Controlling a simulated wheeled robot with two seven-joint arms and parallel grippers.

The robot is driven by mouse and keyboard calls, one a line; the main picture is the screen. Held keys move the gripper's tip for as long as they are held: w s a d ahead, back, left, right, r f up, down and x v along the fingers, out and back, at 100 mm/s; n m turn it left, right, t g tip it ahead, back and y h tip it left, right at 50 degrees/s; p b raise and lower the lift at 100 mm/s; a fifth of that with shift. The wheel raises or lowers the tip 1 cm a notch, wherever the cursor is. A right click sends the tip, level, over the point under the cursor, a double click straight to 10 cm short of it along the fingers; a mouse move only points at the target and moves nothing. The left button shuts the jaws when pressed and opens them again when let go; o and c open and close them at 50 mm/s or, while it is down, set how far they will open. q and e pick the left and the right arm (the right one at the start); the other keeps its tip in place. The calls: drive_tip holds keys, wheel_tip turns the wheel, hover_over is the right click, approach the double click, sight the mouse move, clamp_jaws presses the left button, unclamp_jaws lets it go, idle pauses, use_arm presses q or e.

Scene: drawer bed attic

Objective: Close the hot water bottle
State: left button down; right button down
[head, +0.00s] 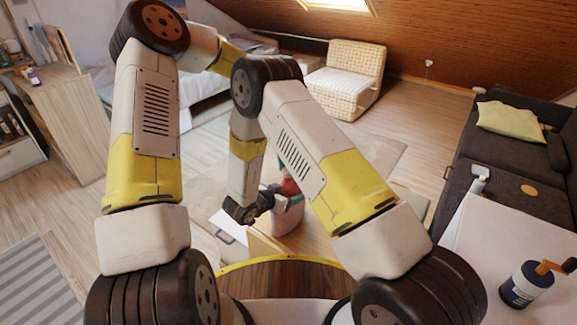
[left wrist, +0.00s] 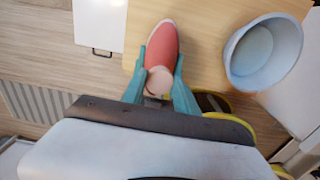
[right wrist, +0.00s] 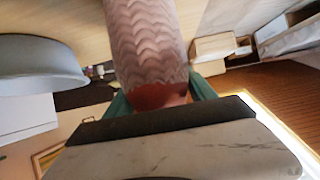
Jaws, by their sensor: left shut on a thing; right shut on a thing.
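The hot water bottle (right wrist: 148,40) is pink with a zigzag relief and a red band (right wrist: 157,97) at one end. In the right wrist view my right gripper (right wrist: 158,100) is shut on it at the red band. In the left wrist view my left gripper (left wrist: 160,84) is shut on a rounded red piece (left wrist: 162,42) with a pale pink end; it looks like the cap, but I cannot be sure. In the head view a little red (head: 289,187) and pink (head: 291,222) shows beyond my arms, which hide most of both grippers. I cannot tell whether the two pieces touch.
A pale blue bowl-like container (left wrist: 264,54) stands close by on a light wooden surface (left wrist: 200,30).

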use_arm(q)
drive_tip(key=shift+m, duration=1.2)
drive_tip(key=c, duration=0.9)
unclamp_jaws()
drive_tip(key=shift+r, duration=2.25)
drive_tip(key=shift+c, duration=0.5)
